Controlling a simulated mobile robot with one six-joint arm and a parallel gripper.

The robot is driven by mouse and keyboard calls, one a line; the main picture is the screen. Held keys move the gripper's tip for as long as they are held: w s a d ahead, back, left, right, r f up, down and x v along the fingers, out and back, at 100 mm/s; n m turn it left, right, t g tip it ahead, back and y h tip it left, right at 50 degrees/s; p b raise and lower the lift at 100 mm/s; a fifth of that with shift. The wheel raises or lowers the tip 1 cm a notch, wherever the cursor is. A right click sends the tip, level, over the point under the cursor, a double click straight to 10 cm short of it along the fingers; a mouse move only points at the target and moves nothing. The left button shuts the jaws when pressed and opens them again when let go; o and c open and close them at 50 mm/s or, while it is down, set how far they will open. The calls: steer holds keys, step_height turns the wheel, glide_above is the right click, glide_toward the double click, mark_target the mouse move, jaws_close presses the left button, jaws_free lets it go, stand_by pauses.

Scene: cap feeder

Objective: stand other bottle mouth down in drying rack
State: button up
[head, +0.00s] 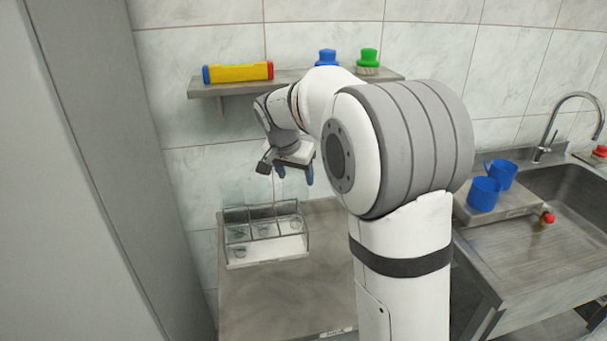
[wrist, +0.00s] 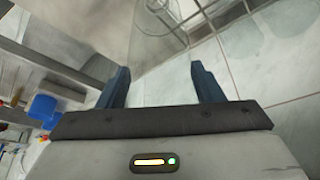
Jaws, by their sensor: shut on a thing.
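My gripper (head: 292,172) is above the back of the steel table, over the drying rack. In the wrist view its two dark blue fingers (wrist: 161,84) stand apart, shut on a clear bottle (wrist: 160,70). The bottle is so transparent that its outline and which way its mouth points are hard to tell. The drying rack (head: 268,250) is a wire frame with a pale base, just below and left of the gripper. Several clear round shapes show in its compartments; I cannot tell which are bottles. Part of its wire also shows in the wrist view (wrist: 198,12).
A wall shelf (head: 290,84) above the gripper holds a yellow box (head: 238,73), a blue brush (head: 327,58) and a green brush (head: 368,59). Blue mugs (head: 485,193) stand by the sink at right. The table front (head: 280,300) is clear. A grey panel (head: 100,150) rises at left.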

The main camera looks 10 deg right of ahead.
steer(key=w+p, duration=0.4)
steer(key=w, duration=0.2)
step_height(320, 180, down, 13)
steer(key=b, duration=1)
steer(key=shift+f, duration=0.15)
steer(key=shift+f+b, duration=0.4)
steer(key=shift+b, duration=0.3)
steer(key=o, duration=1.3)
